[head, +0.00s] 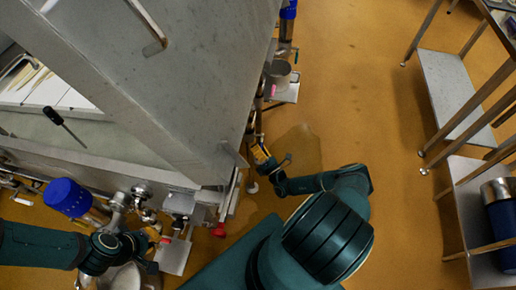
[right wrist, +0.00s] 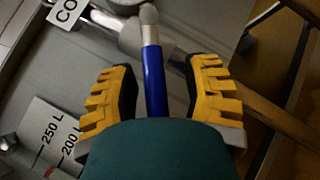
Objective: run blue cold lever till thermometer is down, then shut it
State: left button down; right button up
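The blue lever (right wrist: 153,80) shows in the right wrist view, running down from a metal valve (right wrist: 135,35). A partly cut-off label reading "CO" (right wrist: 66,12) is beside the valve. My right gripper (right wrist: 160,78) is open, with one yellow finger on each side of the lever; a gap shows on both sides. In the head view my right gripper (head: 262,157) is low beside the vat's corner. My left gripper (head: 152,238) is by the pipework at lower left, its fingers mostly hidden. A black-handled probe (head: 54,116), possibly the thermometer, shows at the vat; no reading is legible.
The large grey steel vat (head: 190,85) fills the upper left. A volume scale (right wrist: 55,140) marks its wall. A blue-capped unit (head: 70,197) stands near my left arm. Steel shelving (head: 455,95) stands at right, with open orange floor (head: 350,90) between.

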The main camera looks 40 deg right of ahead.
jog(key=shift+a, duration=0.1)
jog(key=d+v, duration=0.1)
jog(key=v, duration=1.1)
jog(key=shift+a, duration=0.45)
dwell(6.2)
